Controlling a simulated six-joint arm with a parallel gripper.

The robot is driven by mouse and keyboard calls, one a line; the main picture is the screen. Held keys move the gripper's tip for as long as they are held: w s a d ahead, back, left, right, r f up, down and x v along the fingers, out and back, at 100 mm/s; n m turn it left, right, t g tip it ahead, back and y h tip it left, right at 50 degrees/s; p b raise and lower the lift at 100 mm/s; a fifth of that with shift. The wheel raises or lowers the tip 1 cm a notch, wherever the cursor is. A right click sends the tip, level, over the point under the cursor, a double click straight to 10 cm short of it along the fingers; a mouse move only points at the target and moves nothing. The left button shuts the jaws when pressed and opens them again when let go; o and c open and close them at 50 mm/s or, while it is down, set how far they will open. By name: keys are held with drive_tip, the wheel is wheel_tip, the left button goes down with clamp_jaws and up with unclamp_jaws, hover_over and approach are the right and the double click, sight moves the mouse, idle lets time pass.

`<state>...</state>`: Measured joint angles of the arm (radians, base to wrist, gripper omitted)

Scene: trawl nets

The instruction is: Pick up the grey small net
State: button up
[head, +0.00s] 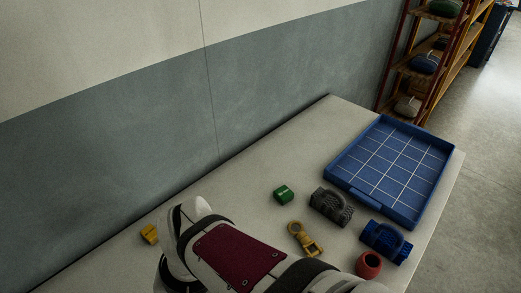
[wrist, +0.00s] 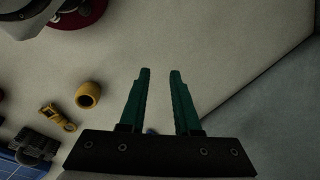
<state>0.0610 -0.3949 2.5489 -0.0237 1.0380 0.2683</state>
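The grey small net (head: 331,206) is a dark grey, box-like bundle with a loop on top, lying on the table in front of the blue tray in the head view. In the wrist view the dark grey bundle (wrist: 36,143) is at the lower left, well to the left of my gripper. My gripper (wrist: 160,72) has two green fingers, spread apart with nothing held between them, above bare table. A small blue patch shows near the finger bases; I cannot tell what it is. The fingers are not visible in the head view.
A blue gridded tray (head: 342,174) is empty. Near the net are a blue net (head: 387,241), a green block (head: 284,194), a yellow shackle (head: 304,238) and a red pot-like item (head: 369,264). A yellow item (head: 150,233) lies left; a yellow ring (wrist: 88,95) shows in the wrist view.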

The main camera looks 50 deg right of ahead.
drive_tip(key=w+d+f+m+t+h, duration=0.2)
drive_tip(key=w+d+f+m+h, duration=0.1)
drive_tip(key=w+d+f+m, duration=0.3)
drive_tip(key=w+d+f+m+t+h, duration=0.2)
drive_tip(key=w+d+f+m, duration=0.1)
drive_tip(key=w+d+m, duration=0.55)
drive_tip(key=m+g+h, duration=0.4)
drive_tip(key=m+h, duration=0.5)
drive_tip(key=m, duration=0.2)
approach(333, 202)
drive_tip(key=w+a, duration=0.6)
drive_tip(key=shift+w+a+f, duration=0.2)
drive_tip(key=shift+a+f, duration=0.05)
drive_tip(key=shift+a, duration=0.15)
drive_tip(key=s+d+h, duration=0.1)
drive_tip(key=s+d+m+g+h, duration=0.1)
drive_tip(key=s, duration=0.1)
drive_tip(key=s+d+r+h, duration=0.1)
drive_tip(key=s, duration=0.1)
drive_tip(key=shift+s+m+h, duration=0.2)
drive_tip(key=shift+m+h, duration=0.15)
drive_tip(key=shift+h, duration=0.05)
drive_tip(key=x, duration=1.5)
drive_tip(key=shift+d+r, duration=0.15)
drive_tip(key=shift+r, duration=0.15)
drive_tip(key=shift+w+d, duration=0.1)
drive_tip(key=shift+d, duration=0.15)
clamp_jaws()
